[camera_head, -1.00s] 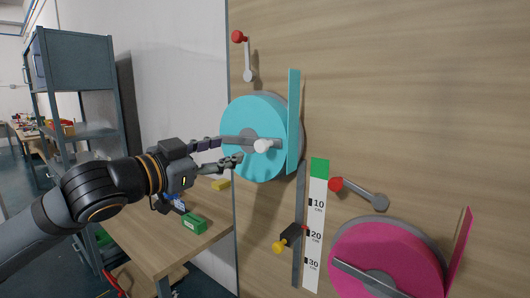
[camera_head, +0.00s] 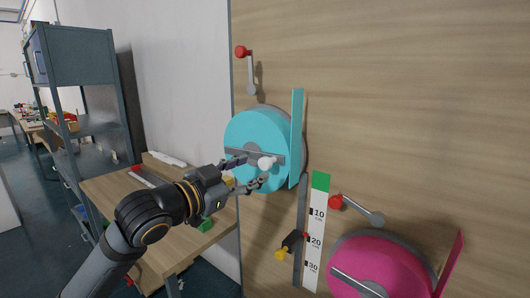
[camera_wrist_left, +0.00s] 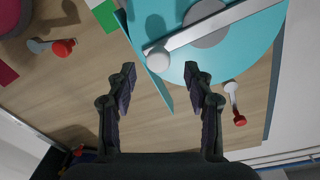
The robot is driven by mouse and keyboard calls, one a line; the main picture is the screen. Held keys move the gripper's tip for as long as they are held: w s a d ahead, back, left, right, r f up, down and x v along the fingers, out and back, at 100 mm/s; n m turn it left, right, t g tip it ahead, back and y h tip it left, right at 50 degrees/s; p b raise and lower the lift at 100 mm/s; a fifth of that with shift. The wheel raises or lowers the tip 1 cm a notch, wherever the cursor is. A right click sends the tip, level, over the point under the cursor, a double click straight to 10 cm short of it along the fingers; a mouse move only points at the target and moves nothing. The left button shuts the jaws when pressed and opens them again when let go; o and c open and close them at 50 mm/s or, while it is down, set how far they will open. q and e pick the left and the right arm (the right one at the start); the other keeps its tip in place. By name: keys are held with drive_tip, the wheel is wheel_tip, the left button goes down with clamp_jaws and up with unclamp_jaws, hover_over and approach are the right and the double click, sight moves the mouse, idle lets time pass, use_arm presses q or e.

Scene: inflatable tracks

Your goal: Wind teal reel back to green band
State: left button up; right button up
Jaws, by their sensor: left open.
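The teal reel (camera_head: 250,135) is mounted on the wooden panel, with a grey crank bar (camera_head: 240,152) across its face and a white knob (camera_head: 266,163) at the bar's end. My left gripper (camera_head: 259,170) is open at the knob in the head view. In the left wrist view the knob (camera_wrist_left: 158,59) lies beyond the open fingertips (camera_wrist_left: 159,72), near the left finger; I cannot tell if they touch. The green band (camera_head: 321,181) tops the white scale (camera_head: 316,235), below right of the reel. The right gripper is not in view.
A teal upright plate (camera_head: 297,135) stands at the reel's right edge. A red-knobbed lever (camera_head: 252,75) is above, another (camera_head: 358,210) by the magenta reel (camera_head: 390,265). A wooden table (camera_head: 115,189) is left.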

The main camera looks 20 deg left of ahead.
sight(262, 164)
use_arm(q)
drive_tip(key=shift+w+d+r+p, duration=0.25)
drive_tip(key=shift+p, duration=0.1)
drive_tip(key=p+x, duration=0.2)
drive_tip(key=x, duration=0.2)
drive_tip(key=shift+w+f, duration=0.1)
drive_tip(key=shift+f, duration=0.05)
drive_tip(key=shift+w+d+f, duration=0.1)
drive_tip(key=shift+w+d, duration=0.05)
drive_tip(key=shift+w, duration=0.25)
clamp_jaws()
